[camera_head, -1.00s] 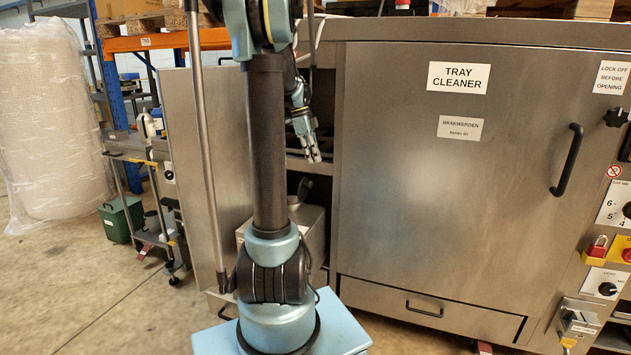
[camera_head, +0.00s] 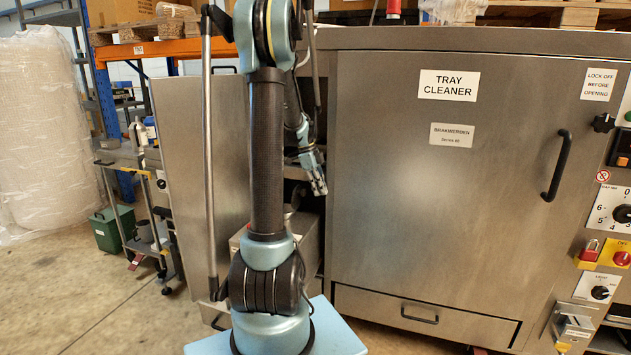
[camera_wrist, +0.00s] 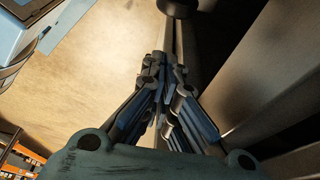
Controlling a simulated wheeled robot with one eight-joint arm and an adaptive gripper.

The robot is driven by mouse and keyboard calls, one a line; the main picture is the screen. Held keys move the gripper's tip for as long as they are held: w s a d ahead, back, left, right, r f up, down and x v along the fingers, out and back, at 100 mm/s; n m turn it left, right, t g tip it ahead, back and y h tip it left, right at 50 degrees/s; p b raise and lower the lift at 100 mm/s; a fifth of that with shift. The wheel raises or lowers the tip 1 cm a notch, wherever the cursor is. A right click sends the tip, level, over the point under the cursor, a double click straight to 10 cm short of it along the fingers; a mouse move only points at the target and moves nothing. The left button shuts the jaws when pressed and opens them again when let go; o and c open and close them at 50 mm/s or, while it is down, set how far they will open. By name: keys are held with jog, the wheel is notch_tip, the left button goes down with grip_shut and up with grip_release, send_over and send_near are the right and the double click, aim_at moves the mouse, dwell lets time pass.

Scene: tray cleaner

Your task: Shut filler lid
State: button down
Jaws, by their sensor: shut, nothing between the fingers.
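I cannot make out the filler lid for certain in either view. A metal box (camera_head: 306,238) sits low in the open bay left of the closed door, partly hidden by my arm; whether it carries the lid is not clear. My gripper (camera_head: 319,187) points down in front of the bay, beside the left edge of the closed door and above the box. In the wrist view, my gripper (camera_wrist: 153,62) has its fingers together and empty. A dark round knob on a bar (camera_wrist: 178,7) shows just beyond the fingertips.
The closed tray cleaner door (camera_head: 430,200) has a black handle (camera_head: 557,165) and fills the right. A trolley (camera_head: 145,190) and clear floor (camera_head: 60,300) lie farther left.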

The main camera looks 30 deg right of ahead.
jog(key=shift+w+a+r, duration=0.15)
jog(key=shift+w+a, duration=1.1)
jog(key=shift+w, duration=0.15)
